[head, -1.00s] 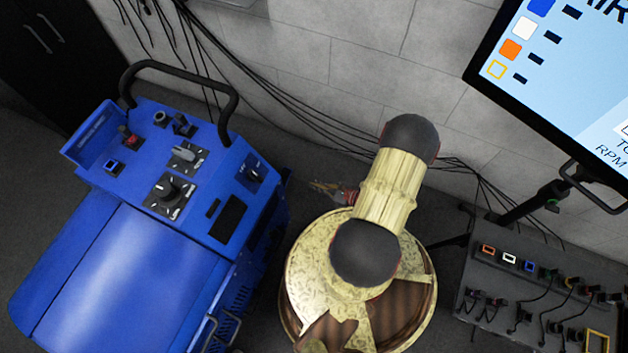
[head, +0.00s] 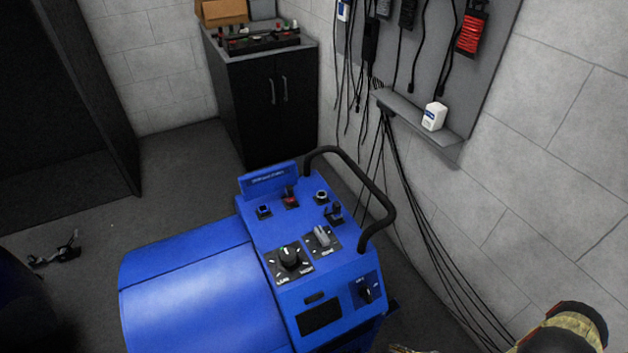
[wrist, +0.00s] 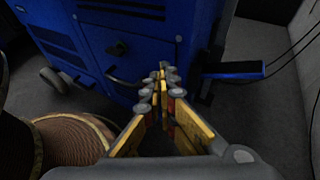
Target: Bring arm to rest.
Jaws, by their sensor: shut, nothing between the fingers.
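My gripper (wrist: 161,85) is in the middle of the wrist view. Its yellow and grey fingers meet at the tips, shut with nothing between them. It points toward the side of the blue dynamometer cabinet (wrist: 110,45), apart from it as far as I can tell. In the head view part of my arm (head: 565,330) shows at the lower right corner, to the right of the blue cabinet (head: 200,295). The fingers are not clearly visible in the head view.
The blue cabinet carries a control panel with knobs and a black handlebar (head: 350,170). Black cables (head: 440,260) hang along the wall at right. A dark cupboard (head: 270,100) stands behind. A small dark object (head: 60,250) lies on the floor at left, with open floor around it.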

